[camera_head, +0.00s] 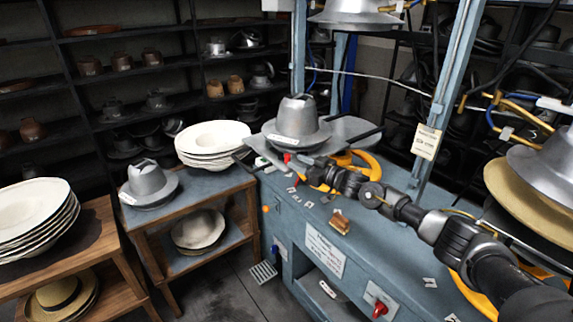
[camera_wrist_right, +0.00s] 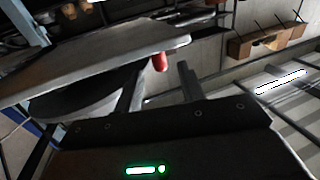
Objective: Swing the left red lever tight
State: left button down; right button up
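The left red lever (camera_head: 287,158) shows as a small red tip at the front edge of the left press plate (camera_head: 258,150), under the grey metal hat form (camera_head: 297,122). In the right wrist view the red lever (camera_wrist_right: 160,62) hangs below the plate's edge (camera_wrist_right: 110,62). My right gripper (camera_head: 300,166) reaches across the bench from the right, close to the lever. In its wrist view the two fingers (camera_wrist_right: 163,76) are apart, with the red tip between them in the picture. I cannot tell whether they touch it. My left gripper is not in view.
The blue press bench (camera_head: 340,225) carries a small wooden brush (camera_head: 340,222). A blue upright post (camera_head: 445,90) and a yellow hose (camera_head: 365,160) stand near my right arm. A side table with hat forms (camera_head: 148,182) and white hats (camera_head: 212,140) is left.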

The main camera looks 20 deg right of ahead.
aim_at(287, 158)
jog(key=b+x, duration=0.2)
jog(key=x, duration=0.2)
jog(key=shift+w+a+f+b, duration=0.1)
jog(key=shift+w+f+b, duration=0.1)
jog(key=shift+f+b, duration=0.15)
jog(key=shift+w+a+r+b, duration=0.35)
jog(key=shift+w+b, duration=0.05)
jog(key=shift+w, duration=0.05)
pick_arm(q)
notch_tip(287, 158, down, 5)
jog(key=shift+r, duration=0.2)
pick_arm(e)
grip_shut()
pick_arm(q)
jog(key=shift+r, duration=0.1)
